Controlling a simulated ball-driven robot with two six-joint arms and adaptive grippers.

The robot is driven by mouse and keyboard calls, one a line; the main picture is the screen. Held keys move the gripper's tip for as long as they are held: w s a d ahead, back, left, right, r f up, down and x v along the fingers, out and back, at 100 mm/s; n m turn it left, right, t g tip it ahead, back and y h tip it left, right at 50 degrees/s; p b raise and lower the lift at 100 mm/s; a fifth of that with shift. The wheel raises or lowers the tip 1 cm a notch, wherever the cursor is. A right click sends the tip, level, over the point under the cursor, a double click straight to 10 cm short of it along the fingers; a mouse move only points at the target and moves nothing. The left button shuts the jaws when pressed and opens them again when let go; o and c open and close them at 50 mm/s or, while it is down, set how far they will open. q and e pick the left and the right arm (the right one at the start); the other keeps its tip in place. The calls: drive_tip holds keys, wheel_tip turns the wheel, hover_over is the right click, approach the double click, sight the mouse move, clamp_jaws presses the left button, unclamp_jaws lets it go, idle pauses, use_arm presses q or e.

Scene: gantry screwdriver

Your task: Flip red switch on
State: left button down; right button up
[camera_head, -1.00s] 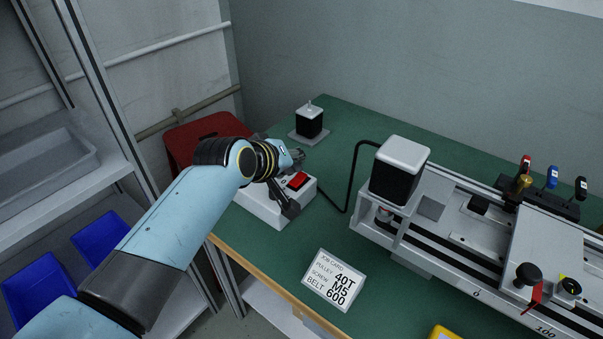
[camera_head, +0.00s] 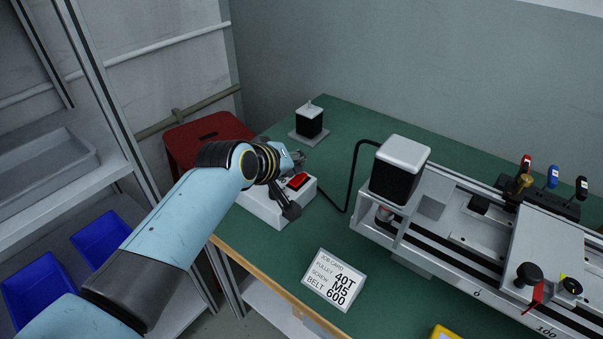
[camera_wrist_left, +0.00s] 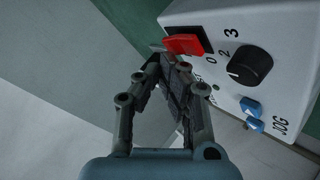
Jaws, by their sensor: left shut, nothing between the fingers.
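The red switch (camera_head: 298,180) is a rocker on the top of a white control box (camera_head: 262,207) on the green bench. It also shows in the left wrist view (camera_wrist_left: 184,44), set in a black slot, one end raised. Whether it is on or off I cannot tell. My left gripper (camera_wrist_left: 170,62) is shut and empty, its fingertips right beside the switch's near left edge. Contact with the switch is unclear. In the head view my left wrist and arm partly cover the box. My right gripper is out of view.
A black rotary knob (camera_wrist_left: 250,65) and blue jog buttons (camera_wrist_left: 252,107) sit on the box beside the switch. A job card (camera_head: 333,280) stands in front. The gantry rail with its black motor (camera_head: 396,178) is to the right. A red stool (camera_head: 205,137) stands behind my arm.

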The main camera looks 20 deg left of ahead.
sight(289, 181)
use_arm(q)
drive_tip(key=shift+w+f, duration=0.1)
drive_tip(key=shift+f, duration=0.25)
idle(0.6)
drive_tip(key=shift+r, duration=0.1)
drive_tip(key=shift+s+r+p, duration=0.25)
drive_tip(key=shift+r+p, duration=0.4)
drive_tip(key=shift+p, duration=0.2)
drive_tip(key=r+p, duration=0.1)
drive_tip(key=p, duration=0.1)
drive_tip(key=s+r+p, duration=0.1)
drive_tip(key=r+p, duration=0.3)
drive_tip(key=shift+s+a, duration=0.2)
drive_tip(key=shift+a, duration=0.1)
drive_tip(key=shift+f, duration=0.1)
drive_tip(key=shift+s, duration=0.1)
